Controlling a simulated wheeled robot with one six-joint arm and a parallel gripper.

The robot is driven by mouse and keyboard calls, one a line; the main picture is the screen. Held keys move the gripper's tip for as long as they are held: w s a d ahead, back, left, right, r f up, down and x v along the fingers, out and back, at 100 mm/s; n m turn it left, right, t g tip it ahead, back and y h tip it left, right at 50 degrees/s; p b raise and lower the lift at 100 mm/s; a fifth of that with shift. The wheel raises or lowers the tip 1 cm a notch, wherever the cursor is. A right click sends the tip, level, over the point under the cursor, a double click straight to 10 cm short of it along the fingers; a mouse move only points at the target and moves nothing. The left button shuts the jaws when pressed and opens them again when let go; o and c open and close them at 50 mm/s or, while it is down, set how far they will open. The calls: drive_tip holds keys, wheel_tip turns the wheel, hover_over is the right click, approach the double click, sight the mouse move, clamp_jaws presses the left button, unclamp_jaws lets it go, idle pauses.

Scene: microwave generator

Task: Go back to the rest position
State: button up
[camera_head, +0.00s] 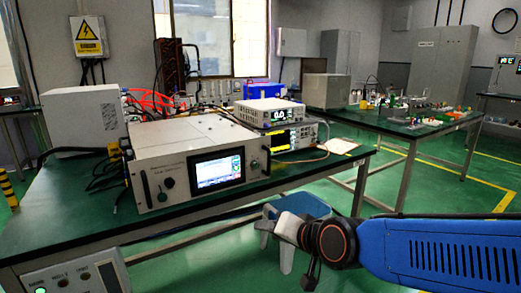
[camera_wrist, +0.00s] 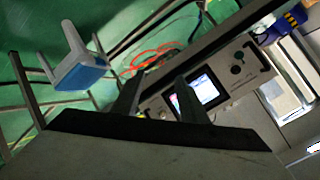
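The microwave generator (camera_head: 175,195) is a white box with a lit screen and a knob, standing on the green-topped bench (camera_head: 75,222). Its front panel also shows tilted in the wrist view (camera_wrist: 222,82). My arm reaches in from the right of the head view, in front of the bench. In the wrist view my gripper (camera_wrist: 158,88) has its two dark fingers apart, with nothing seen held between them. The generator's panel shows beyond the fingers, apart from them as far as I can tell. In the head view the fingers are hard to make out.
A blue-seated stool (camera_head: 300,204) stands on the green floor behind my wrist, and shows in the wrist view (camera_wrist: 78,74). Stacked instruments (camera_head: 270,112) sit beside the generator. A second bench (camera_head: 395,127) with small parts stands at the back right. Open floor lies between the benches.

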drive_tip(key=s+d+f+g+h, duration=0.1)
drive_tip(key=s+d+h, duration=0.1)
drive_tip(key=s+d, duration=0.3)
drive_tip(key=s+d+f+n+g+h, duration=0.1)
drive_tip(key=s+d, duration=0.5)
drive_tip(key=d, duration=0.6)
drive_tip(key=s+d+f+n+g+h, duration=0.1)
drive_tip(key=s+d+f+g+h, duration=0.2)
drive_tip(key=s+d, duration=0.3)
drive_tip(key=d, duration=0.3)
drive_tip(key=shift+f+h, duration=0.2)
drive_tip(key=shift+h, duration=0.2)
drive_tip(key=shift+s, duration=0.1)
drive_tip(key=shift+c, duration=0.6)
